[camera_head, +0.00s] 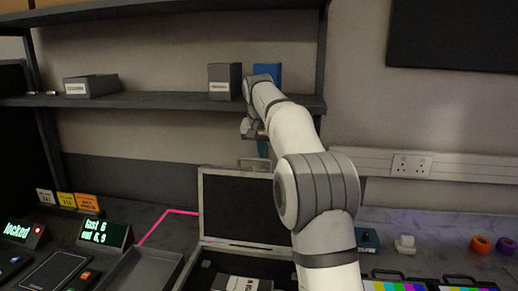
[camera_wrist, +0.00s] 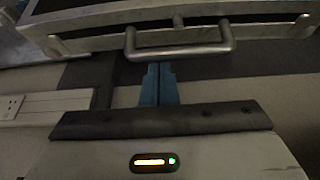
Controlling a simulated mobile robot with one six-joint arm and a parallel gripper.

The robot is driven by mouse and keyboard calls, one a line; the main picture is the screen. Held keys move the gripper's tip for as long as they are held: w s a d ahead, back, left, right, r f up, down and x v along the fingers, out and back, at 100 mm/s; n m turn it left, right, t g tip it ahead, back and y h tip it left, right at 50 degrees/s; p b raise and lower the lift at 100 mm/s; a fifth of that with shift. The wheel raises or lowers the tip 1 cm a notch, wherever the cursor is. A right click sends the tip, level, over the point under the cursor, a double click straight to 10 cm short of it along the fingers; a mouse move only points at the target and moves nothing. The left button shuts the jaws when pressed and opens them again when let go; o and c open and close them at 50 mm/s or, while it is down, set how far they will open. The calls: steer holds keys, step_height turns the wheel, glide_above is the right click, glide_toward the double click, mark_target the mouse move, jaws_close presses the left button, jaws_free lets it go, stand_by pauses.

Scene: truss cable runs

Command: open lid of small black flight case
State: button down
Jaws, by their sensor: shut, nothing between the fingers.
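The small black flight case stands on the bench in the head view, with its silver-edged lid (camera_head: 240,207) raised upright and its dark inner face showing. A metal handle (camera_head: 253,163) is on the lid's top edge. My gripper (camera_head: 263,149) is above and just behind that edge, partly hidden by my arm. In the wrist view the handle (camera_wrist: 180,51) crosses the top of the picture, below the lid's metal edge (camera_wrist: 90,42). The blue fingers of my gripper (camera_wrist: 158,70) are shut and empty, their tips at the handle bar. I cannot tell whether they touch it.
A labelled box (camera_head: 240,284) lies in the case's base. A shelf (camera_head: 160,100) with small boxes runs above. A dark tray (camera_head: 140,270) and lit displays (camera_head: 104,235) stand left. A wall socket (camera_head: 411,164) is behind.

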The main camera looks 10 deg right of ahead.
mark_target(260, 175)
steer(key=shift+s+a+f+b, duration=0.1)
steer(key=shift+s+a+b, duration=0.2)
steer(key=shift+b, duration=0.6)
steer(key=shift+t+h, duration=0.3)
steer(key=shift+t, duration=0.5)
steer(key=s+b, duration=0.1)
steer(key=s+a+b, duration=0.1)
steer(key=b, duration=0.1)
steer(key=s+b, duration=0.1)
steer(key=b, duration=0.1)
steer(key=shift+s+a+r, duration=0.15)
steer(key=shift+s+r, duration=0.15)
steer(key=shift+s, duration=0.1)
steer(key=shift+s+a+r+t+b, duration=0.2)
steer(key=shift+s+r+t+b, duration=0.1)
steer(key=shift+s+r+b, duration=0.25)
steer(key=shift+f, duration=0.15)
